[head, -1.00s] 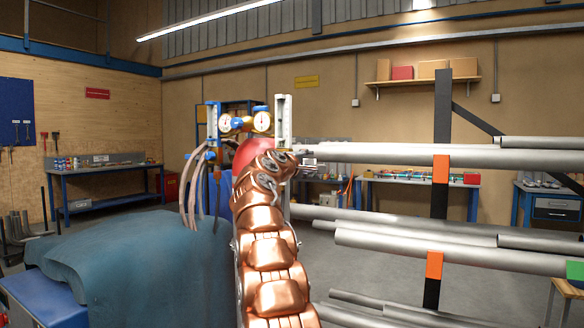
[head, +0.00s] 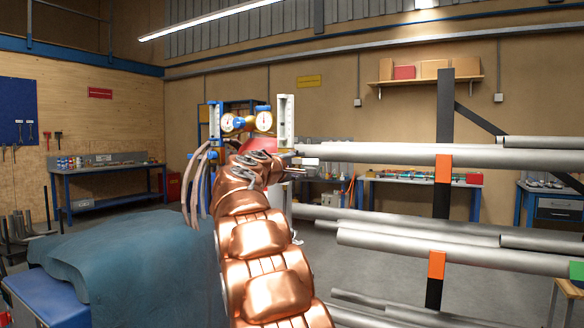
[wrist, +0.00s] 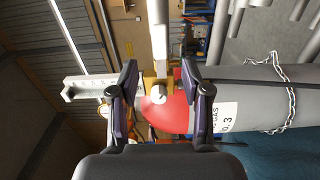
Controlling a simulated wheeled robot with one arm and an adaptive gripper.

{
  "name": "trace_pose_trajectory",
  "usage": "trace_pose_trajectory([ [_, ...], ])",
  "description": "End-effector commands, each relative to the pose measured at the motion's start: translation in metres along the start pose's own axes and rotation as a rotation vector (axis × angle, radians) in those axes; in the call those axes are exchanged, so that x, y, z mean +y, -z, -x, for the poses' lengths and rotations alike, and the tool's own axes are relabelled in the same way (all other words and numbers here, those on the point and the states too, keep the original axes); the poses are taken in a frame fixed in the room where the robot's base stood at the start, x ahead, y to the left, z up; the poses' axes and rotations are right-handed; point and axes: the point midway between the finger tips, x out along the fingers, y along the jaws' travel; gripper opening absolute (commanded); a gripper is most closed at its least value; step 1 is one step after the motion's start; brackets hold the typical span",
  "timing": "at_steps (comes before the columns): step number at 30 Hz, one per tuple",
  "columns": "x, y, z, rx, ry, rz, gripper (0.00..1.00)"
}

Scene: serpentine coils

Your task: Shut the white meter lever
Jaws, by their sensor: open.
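In the wrist view my gripper (wrist: 158,80) is open, with its two dark fingers on either side of a brass fitting (wrist: 150,80) with a round white knob. A long white bar (wrist: 158,28) runs from this fitting to the top edge; it may be the meter lever, but I cannot tell for sure. I see nothing held, and contact is unclear. In the head view a white meter tube (head: 286,118) stands upright beside two round gauges, and a short white piece (head: 306,162) sticks out to the right below it. My copper arm hides much of the fittings.
Several long grey pipes (head: 400,153) sit on a rack at the right. A blue covered heap (head: 120,260) is at the left.

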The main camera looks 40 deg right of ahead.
Motion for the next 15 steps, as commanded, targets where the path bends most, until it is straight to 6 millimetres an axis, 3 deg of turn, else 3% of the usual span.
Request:
trace_pose_trajectory([
  [7,0.000,0.000,0.023,0.001,0.001,0.000,0.48],
  [15,0.000,0.000,0.030,0.000,0.000,-0.001,0.48],
])
